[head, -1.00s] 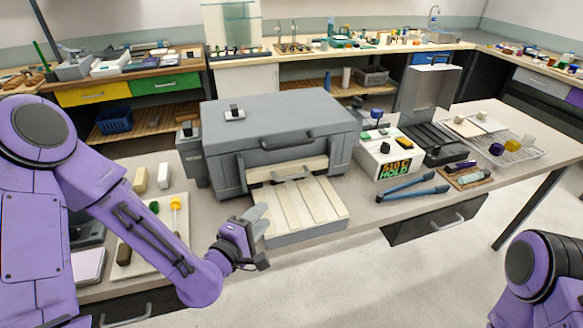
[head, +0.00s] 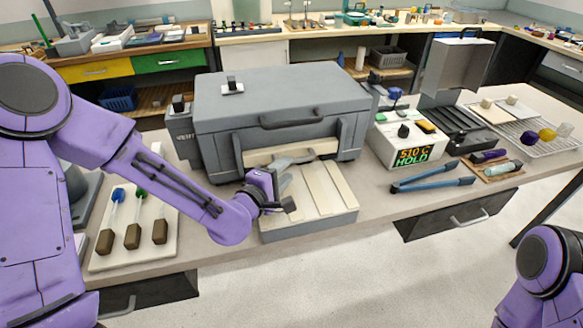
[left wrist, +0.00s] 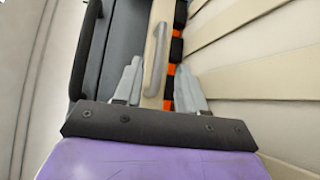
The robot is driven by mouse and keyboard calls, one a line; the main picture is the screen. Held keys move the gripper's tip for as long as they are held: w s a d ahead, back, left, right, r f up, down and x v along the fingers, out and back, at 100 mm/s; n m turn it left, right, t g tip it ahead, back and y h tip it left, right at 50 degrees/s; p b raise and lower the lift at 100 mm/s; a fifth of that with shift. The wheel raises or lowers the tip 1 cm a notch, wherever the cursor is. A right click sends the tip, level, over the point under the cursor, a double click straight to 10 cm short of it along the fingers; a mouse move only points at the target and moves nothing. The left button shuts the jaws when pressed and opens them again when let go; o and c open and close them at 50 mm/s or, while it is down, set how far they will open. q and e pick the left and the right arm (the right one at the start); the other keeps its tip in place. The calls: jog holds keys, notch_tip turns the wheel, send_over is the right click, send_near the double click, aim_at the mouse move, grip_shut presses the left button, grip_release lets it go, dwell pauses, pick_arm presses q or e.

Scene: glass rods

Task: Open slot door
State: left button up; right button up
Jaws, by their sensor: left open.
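The slot door is a cream strip (head: 262,156) low on the front of the grey kiln (head: 270,97). It has a grey bar handle (left wrist: 156,58), seen in the left wrist view. My left gripper (head: 285,172) is at the handle in the head view. In the left wrist view its two fingers (left wrist: 160,78) are open, one on each side of the door strip and the handle's near end. I cannot tell whether they touch it. An orange glow (left wrist: 169,82) shows in a gap along the door's edge. My right gripper is out of view.
A cream slatted ledge (head: 325,195) juts out below the door. A control box (head: 408,140) reading 510 C HOLD and blue-handled tongs (head: 432,182) are to the right. A tray with several rods (head: 135,215) lies to the left.

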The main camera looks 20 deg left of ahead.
aim_at(294, 162)
pick_arm(q)
jog(key=shift+p+x, duration=0.3)
jog(key=shift+x, duration=1.6)
grip_shut()
notch_tip(294, 162, up, 5)
jog(key=p, duration=0.3)
jog(key=shift+f, duration=0.25)
grip_release()
jog(key=shift+f, duration=0.1)
